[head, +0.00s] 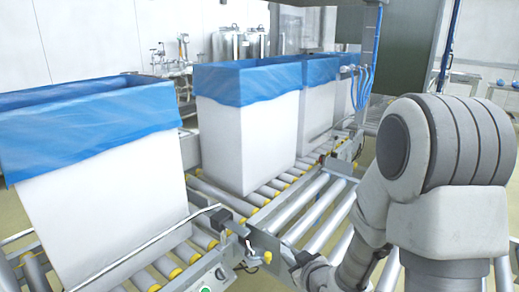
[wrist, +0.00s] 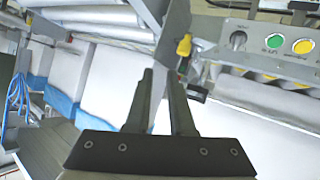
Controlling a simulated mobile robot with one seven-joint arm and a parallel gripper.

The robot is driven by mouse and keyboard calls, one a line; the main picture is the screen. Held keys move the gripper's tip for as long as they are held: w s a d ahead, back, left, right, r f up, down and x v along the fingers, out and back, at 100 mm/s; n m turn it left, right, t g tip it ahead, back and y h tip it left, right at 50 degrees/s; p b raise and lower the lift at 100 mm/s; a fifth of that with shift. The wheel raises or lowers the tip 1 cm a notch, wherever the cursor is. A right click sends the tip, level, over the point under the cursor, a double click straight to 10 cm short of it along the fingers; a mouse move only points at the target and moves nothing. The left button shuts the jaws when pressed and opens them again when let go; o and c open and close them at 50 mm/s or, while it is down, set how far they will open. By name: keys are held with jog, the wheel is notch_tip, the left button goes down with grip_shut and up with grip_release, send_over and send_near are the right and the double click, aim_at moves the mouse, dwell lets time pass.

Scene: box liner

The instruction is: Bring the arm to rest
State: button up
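My arm (head: 440,150) is bent at the right of the head view, its big grey joint raised and its lower part reaching down beside the roller conveyor. My gripper (wrist: 162,76) shows in the wrist view with its two dark fingers close together and nothing seen held between them. In that view the fingers overlap a metal post and a yellow knob of the conveyor frame; I cannot tell whether they touch. The fingertips are not clear in the head view.
White boxes with blue liners folded over their rims stand on the conveyor: one at left (head: 100,200), one in the middle (head: 250,140), others behind. Bare rollers (head: 310,205) lie beside my arm. A control panel with green (wrist: 273,41) and yellow (wrist: 303,46) buttons is near my gripper.

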jog(key=s+d+r+m+g+h, duration=0.1)
jog(key=s+d+r+m+h, duration=0.2)
jog(key=r, duration=0.4)
jog(key=s+d+r+m+g, duration=0.1)
jog(key=s+r+m+g, duration=0.15)
jog(key=s+r, duration=0.55)
jog(key=s+d+r+m+g, duration=0.1)
jog(key=s+d+r+g, duration=0.15)
jog(key=s, duration=1.05)
notch_tip(320, 180, up, 22)
jog(key=p, duration=2.1)
jog(key=shift+a+h+p, duration=0.4)
